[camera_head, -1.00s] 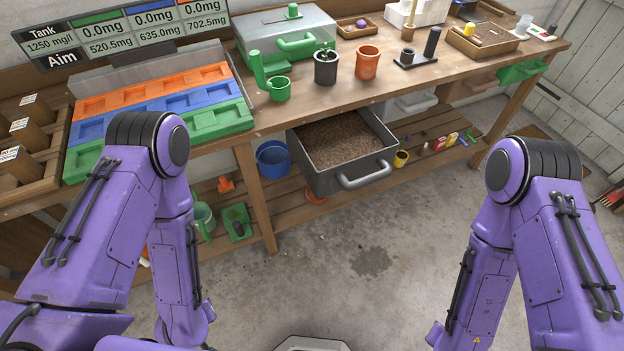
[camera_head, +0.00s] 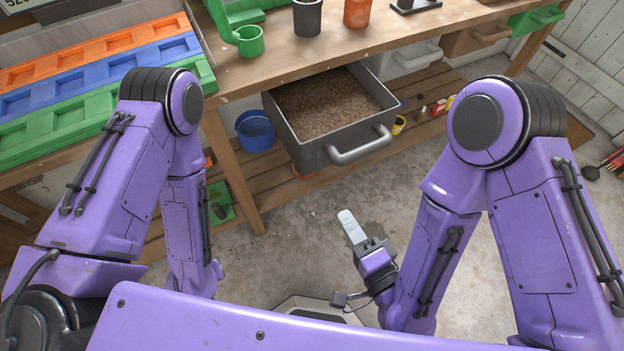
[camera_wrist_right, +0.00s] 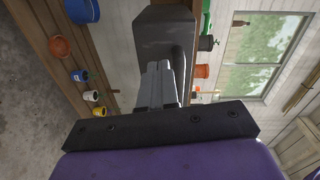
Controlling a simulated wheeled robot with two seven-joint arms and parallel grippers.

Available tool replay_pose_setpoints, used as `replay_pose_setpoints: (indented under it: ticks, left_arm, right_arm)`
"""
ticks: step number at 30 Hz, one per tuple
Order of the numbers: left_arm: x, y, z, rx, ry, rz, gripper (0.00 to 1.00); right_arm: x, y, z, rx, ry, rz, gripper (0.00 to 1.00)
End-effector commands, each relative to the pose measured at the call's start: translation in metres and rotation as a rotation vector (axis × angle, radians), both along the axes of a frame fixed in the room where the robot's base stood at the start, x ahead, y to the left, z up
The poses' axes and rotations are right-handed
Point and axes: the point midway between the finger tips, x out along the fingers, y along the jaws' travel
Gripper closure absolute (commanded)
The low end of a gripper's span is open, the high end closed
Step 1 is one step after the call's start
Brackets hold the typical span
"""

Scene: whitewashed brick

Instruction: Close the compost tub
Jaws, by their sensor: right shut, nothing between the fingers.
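The compost tub (camera_head: 316,151) is a dark grey drawer-like bin full of brown compost, pulled out from under the bench top. Its light grey bar handle (camera_head: 360,147) is on the front. My right gripper (camera_head: 348,222) is shut and empty, over the floor in front of the tub and apart from the handle in the head view. In the right wrist view its closed fingers (camera_wrist_right: 161,80) point toward the tub's dark front (camera_wrist_right: 165,36). My left arm shows at the left, but its gripper is out of view.
A blue bucket (camera_head: 254,131) stands on the lower shelf left of the tub. A white bin (camera_head: 412,58) hangs at the right. The floor in front is clear.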

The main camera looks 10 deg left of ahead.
Motion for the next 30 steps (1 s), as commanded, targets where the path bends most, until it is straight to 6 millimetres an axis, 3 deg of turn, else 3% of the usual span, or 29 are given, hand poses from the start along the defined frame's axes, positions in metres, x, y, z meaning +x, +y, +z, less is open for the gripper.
replay_pose_setpoints:
  ticks: [3,7,12,17,22,30]
  left_arm:
    - [0.000,0.000,-0.010,-0.001,-0.001,0.000,0.44]
    - [0.000,0.000,-0.015,0.000,-0.001,0.000,0.44]
    - [0.000,0.000,-0.032,0.000,-0.001,0.000,0.44]
    - [0.000,0.000,-0.061,0.000,-0.001,0.000,0.44]
    - [0.000,0.000,-0.048,0.000,-0.001,0.000,0.44]
    - [0.000,0.000,-0.036,0.000,-0.001,0.000,0.44]
  right_arm:
    - [-0.005,0.010,0.003,0.117,0.024,0.015,1.00]
    - [0.000,0.014,0.006,0.139,0.020,0.015,1.00]
    - [0.016,0.024,0.003,0.136,0.023,0.011,1.00]
    - [0.037,0.038,0.000,0.138,0.022,0.009,1.00]
    - [0.066,0.060,0.011,0.134,0.026,0.011,1.00]
    - [0.101,0.087,0.009,0.133,0.028,0.014,1.00]
